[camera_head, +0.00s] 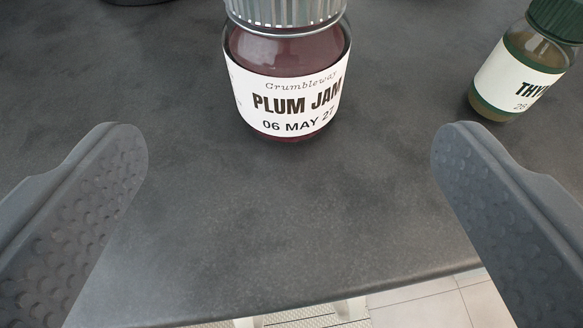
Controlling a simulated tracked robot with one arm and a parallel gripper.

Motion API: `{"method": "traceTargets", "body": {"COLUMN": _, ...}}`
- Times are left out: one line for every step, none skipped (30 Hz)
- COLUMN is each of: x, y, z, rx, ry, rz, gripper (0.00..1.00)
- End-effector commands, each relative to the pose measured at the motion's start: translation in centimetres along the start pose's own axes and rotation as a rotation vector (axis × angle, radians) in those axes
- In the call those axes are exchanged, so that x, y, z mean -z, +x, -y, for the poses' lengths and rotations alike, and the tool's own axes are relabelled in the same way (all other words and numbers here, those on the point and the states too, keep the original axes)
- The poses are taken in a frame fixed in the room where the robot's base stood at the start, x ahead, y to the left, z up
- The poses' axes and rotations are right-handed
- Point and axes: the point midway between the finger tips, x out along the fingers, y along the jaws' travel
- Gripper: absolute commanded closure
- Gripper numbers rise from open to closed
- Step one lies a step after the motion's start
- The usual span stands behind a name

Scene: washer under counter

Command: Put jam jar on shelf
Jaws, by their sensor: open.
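The jam jar (288,85) stands upright on the dark grey counter at the top middle of the head view. It is a glass jar of dark purple jam with a ribbed grey lid and a white label reading "Plum Jam" and a date; the lid's top is cut off by the frame. My gripper (290,160) is open and empty, with one grey, dimpled finger on each side. The jar is beyond the fingertips, roughly centred between them, and neither finger touches it. No shelf shows in this view.
A thyme jar (520,65) with a green lid stands at the upper right. A dark object (140,2) is cut off at the top left. The counter (300,215) is clear between the fingers; its front edge is near, with floor tiles (430,305) below.

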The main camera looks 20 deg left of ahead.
Motion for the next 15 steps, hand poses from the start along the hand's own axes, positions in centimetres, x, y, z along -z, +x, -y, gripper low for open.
{"method": "traceTargets", "body": {"x": 0.01, "y": -0.47, "z": -0.01, "rx": 0.000, "ry": 0.000, "rz": 0.000, "gripper": 0.15}}
{"method": "traceTargets", "body": {"x": -0.03, "y": -0.65, "z": -0.01, "rx": 0.000, "ry": 0.000, "rz": 0.001, "gripper": 0.15}}
{"method": "traceTargets", "body": {"x": -0.09, "y": -0.85, "z": -0.03, "rx": -0.001, "ry": 0.000, "rz": 0.002, "gripper": 0.15}}
{"method": "traceTargets", "body": {"x": -0.13, "y": -0.97, "z": -0.04, "rx": -0.001, "ry": 0.000, "rz": 0.003, "gripper": 0.15}}
{"method": "traceTargets", "body": {"x": -0.14, "y": -1.07, "z": -0.05, "rx": -0.001, "ry": 0.000, "rz": 0.003, "gripper": 0.15}}
{"method": "traceTargets", "body": {"x": -0.17, "y": -1.16, "z": -0.06, "rx": -0.001, "ry": 0.000, "rz": 0.003, "gripper": 0.15}}
{"method": "traceTargets", "body": {"x": -0.17, "y": -1.20, "z": -0.07, "rx": -0.001, "ry": 0.000, "rz": 0.003, "gripper": 0.15}}
{"method": "traceTargets", "body": {"x": -0.18, "y": -1.23, "z": -0.08, "rx": -0.001, "ry": 0.000, "rz": 0.003, "gripper": 0.15}}
{"method": "traceTargets", "body": {"x": -0.18, "y": -1.25, "z": -0.08, "rx": -0.001, "ry": 0.000, "rz": 0.003, "gripper": 0.15}}
{"method": "traceTargets", "body": {"x": -0.18, "y": -1.25, "z": -0.08, "rx": -0.001, "ry": 0.000, "rz": 0.003, "gripper": 0.15}}
{"method": "traceTargets", "body": {"x": -0.18, "y": -1.24, "z": -0.08, "rx": -0.001, "ry": 0.000, "rz": 0.003, "gripper": 0.15}}
{"method": "traceTargets", "body": {"x": -0.17, "y": -1.24, "z": -0.08, "rx": -0.001, "ry": 0.000, "rz": 0.003, "gripper": 0.15}}
{"method": "traceTargets", "body": {"x": -0.17, "y": -1.23, "z": -0.09, "rx": -0.001, "ry": 0.000, "rz": 0.003, "gripper": 0.15}}
{"method": "traceTargets", "body": {"x": -0.12, "y": -1.24, "z": -0.11, "rx": -0.002, "ry": 0.001, "rz": 0.003, "gripper": 0.15}}
{"method": "traceTargets", "body": {"x": 0.07, "y": -1.27, "z": -0.23, "rx": -0.003, "ry": 0.003, "rz": 0.002, "gripper": 0.15}}
